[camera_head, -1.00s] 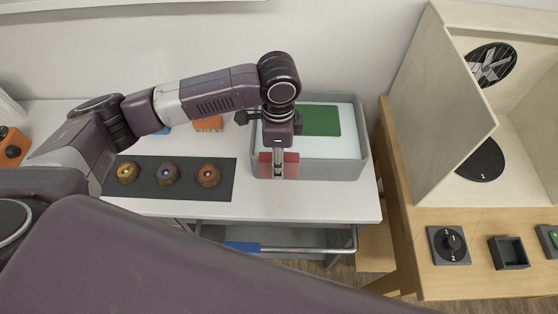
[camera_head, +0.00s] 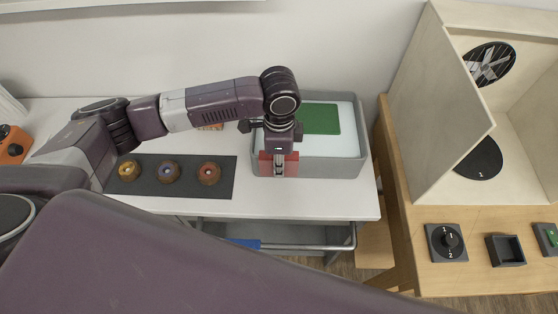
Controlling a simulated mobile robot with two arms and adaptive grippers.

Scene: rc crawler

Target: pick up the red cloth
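The red cloth (camera_head: 264,163) is at the front left of a grey bin (camera_head: 335,170), by its near wall; I cannot tell whether it hangs over the rim. My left gripper (camera_head: 279,171) comes down from above, pointing downward, right at the cloth. It covers the cloth's middle, so red shows on both sides of it. The fingertips are small and partly hidden, so I cannot tell whether they are closed on the cloth. A green cloth (camera_head: 320,119) lies flat in the back of the bin on a pale surface. My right gripper is not in view.
A dark mat (camera_head: 140,188) with several donut-like items lies left of the bin on the white table (camera_head: 250,207). An orange object (camera_head: 12,146) stands at the far left. A wooden table (camera_head: 440,283) with an open box and small dark devices stands at the right.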

